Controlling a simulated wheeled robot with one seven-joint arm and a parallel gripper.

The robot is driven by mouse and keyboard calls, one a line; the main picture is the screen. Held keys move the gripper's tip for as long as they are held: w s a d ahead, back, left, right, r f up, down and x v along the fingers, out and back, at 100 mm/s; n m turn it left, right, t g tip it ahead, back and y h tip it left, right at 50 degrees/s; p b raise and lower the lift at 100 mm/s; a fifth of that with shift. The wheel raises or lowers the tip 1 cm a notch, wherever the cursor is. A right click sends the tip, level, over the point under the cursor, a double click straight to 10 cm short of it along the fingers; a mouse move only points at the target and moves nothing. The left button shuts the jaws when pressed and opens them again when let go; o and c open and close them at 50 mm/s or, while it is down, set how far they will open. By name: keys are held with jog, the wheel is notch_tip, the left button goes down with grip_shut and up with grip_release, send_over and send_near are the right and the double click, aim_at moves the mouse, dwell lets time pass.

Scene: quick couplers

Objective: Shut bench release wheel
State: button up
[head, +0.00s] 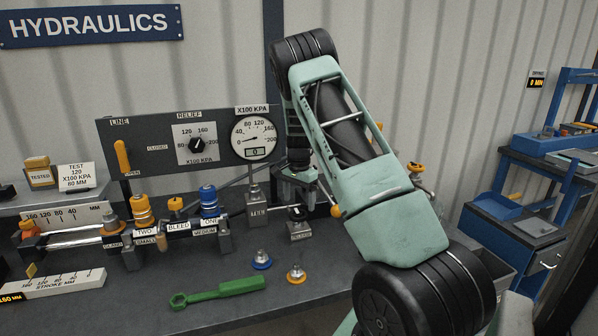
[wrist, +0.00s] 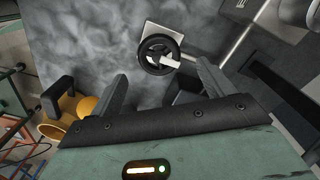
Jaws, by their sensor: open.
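The bench release wheel, a small black handwheel (wrist: 148,43) with a pale tag across it, shows in the wrist view on a light square block. In the head view what seems to be the same wheel (head: 297,213) sits dark and small on a grey block (head: 300,231) at the back of the bench. My gripper (wrist: 165,82) is open, its two dark fingers spread, with nothing seen between them. The wheel lies beyond the fingertips, apart from them. In the head view my gripper (head: 297,181) is above the wheel, partly hidden by my arm.
A gauge panel (head: 215,119) stands behind, with couplers and a metal pipe left of the wheel. A green wrench (head: 218,292), a blue-ringed fitting (head: 261,260) and an orange-ringed fitting (head: 297,274) lie in front. A yellow-orange part (wrist: 75,108) is at lower left in the wrist view.

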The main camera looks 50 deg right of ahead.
aim_at(299, 212)
notch_tip(299, 212, up, 13)
jog(key=b, duration=0.1)
jog(key=shift+r+b, duration=0.2)
jog(key=shift+b, duration=0.15)
jog(key=shift+a, duration=0.1)
